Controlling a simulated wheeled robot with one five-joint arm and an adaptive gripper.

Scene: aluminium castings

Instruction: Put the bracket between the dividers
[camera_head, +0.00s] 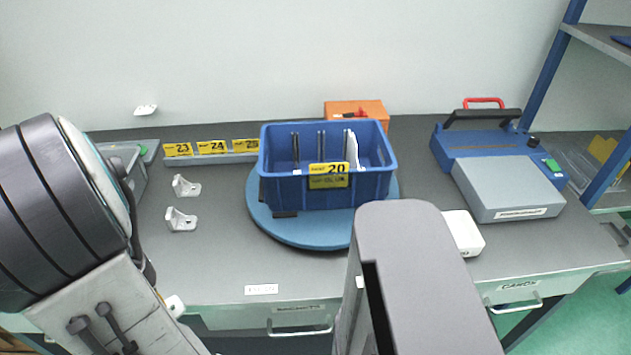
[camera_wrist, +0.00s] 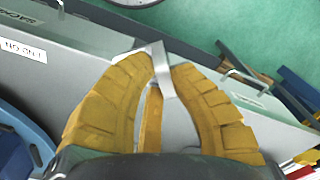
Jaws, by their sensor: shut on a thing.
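My gripper (camera_wrist: 157,70) is shut on a pale metal bracket (camera_wrist: 163,80), held between its yellow ribbed fingertips in the wrist view. The drawer fronts and counter edge show behind it. In the head view my gripper and the held bracket cannot be made out. A blue crate (camera_head: 280,189) with a yellow "20" label stands on a round blue turntable (camera_head: 310,232). Upright thin dividers (camera_head: 321,148) stand inside it, and a white upright piece (camera_head: 352,150) shows at the right. Two white brackets (camera_head: 185,186) (camera_head: 181,220) lie left of the crate.
A row of yellow number labels (camera_head: 210,147) and an orange box (camera_head: 357,112) stand behind. A blue-grey machine (camera_head: 508,185) and a small white box (camera_head: 463,232) are on the right. Drawer handles (camera_head: 300,333) stick out below the counter's front edge. Some bare counter (camera_head: 215,255) lies left of the turntable.

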